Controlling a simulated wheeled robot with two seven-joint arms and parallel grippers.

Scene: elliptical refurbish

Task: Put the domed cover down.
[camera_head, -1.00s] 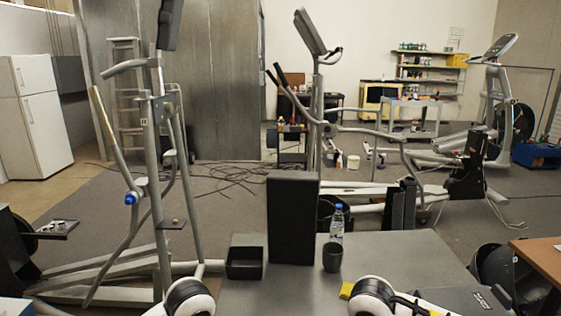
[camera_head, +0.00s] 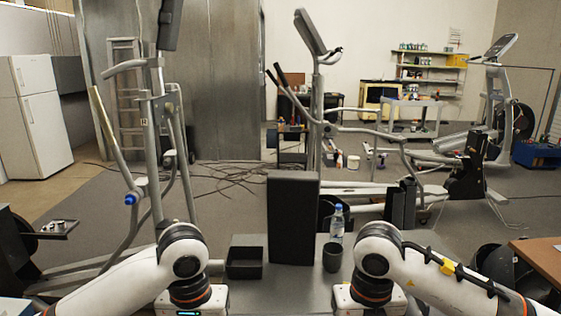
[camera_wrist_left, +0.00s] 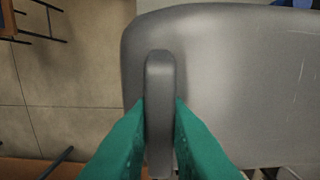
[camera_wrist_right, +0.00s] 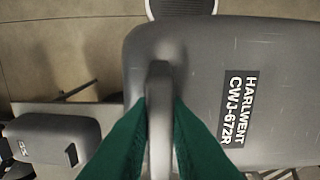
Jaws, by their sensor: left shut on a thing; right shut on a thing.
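The domed cover is a smooth grey shell with rounded corners. It fills much of the left wrist view (camera_wrist_left: 240,80) and the right wrist view (camera_wrist_right: 210,60), where a black label reads HARLWENT CWJ-672R. My left gripper (camera_wrist_left: 160,110) has its green fingers shut on one grey upright grip of the cover. My right gripper (camera_wrist_right: 160,110) is shut on a matching grip. Tiled floor shows past the cover's edge in both wrist views. The head view shows only my two arms, bent down at its bottom edge; the grippers and cover are out of that frame.
A grey table (camera_head: 310,285) bears a tall black box (camera_head: 293,220), an open black tray (camera_head: 245,262), a dark cup (camera_head: 332,257) and a water bottle (camera_head: 337,222). A wooden table (camera_head: 540,255) stands at right. A grey housing (camera_wrist_right: 50,140) lies left in the right wrist view.

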